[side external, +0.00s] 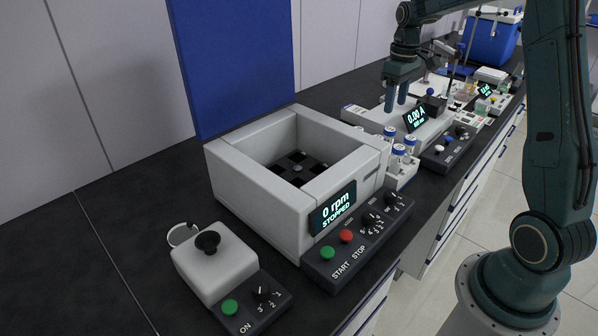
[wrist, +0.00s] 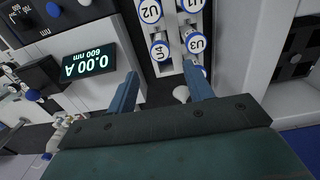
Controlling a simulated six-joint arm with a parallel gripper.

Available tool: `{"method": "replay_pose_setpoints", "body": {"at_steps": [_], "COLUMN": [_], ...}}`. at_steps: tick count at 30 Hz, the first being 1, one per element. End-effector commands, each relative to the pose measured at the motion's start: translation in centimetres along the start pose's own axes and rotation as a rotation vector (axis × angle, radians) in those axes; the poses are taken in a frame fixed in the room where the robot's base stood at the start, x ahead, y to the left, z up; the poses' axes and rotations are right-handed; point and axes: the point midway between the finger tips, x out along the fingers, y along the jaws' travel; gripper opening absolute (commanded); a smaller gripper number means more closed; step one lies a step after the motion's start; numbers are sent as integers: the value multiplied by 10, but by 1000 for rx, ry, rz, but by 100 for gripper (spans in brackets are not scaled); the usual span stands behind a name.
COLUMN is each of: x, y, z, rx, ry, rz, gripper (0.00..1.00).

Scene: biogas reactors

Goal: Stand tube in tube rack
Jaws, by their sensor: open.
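Several tubes with white, blue-rimmed caps stand upright in a white tube rack (side external: 404,181), beside the large open box. In the wrist view the caps carry labels, among them U2 (wrist: 150,11), U3 (wrist: 196,43) and U4 (wrist: 160,50). My gripper (side external: 396,107) is open and empty, above and behind the rack in the side view, near the meter reading 0.00 A. In the wrist view my gripper (wrist: 159,72) has its fingers apart, with the capped tubes beyond the tips. A small white rounded thing (wrist: 181,94) shows between the fingers; I cannot tell what it is.
The box with a 0 rpm STOPPED display (side external: 332,207) stands left of the rack. The meter display (side external: 415,117) is close to my gripper. A stirrer-like unit (side external: 213,263) stands at the front. More small gear and a blue cooler (side external: 490,42) are farther back.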

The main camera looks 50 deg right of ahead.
Motion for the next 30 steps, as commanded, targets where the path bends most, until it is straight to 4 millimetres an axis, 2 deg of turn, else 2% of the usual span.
{"method": "replay_pose_setpoints", "body": {"at_steps": [12, 17, 23, 30], "x": [0, -7, -30, -66], "y": [0, -8, -37, -90], "z": [0, 2, 10, 36], "rx": [0, -1, -3, -5], "ry": [1, 10, 47, 122], "rz": [0, 6, 26, 52], "gripper": [51, 51, 51, 51]}}
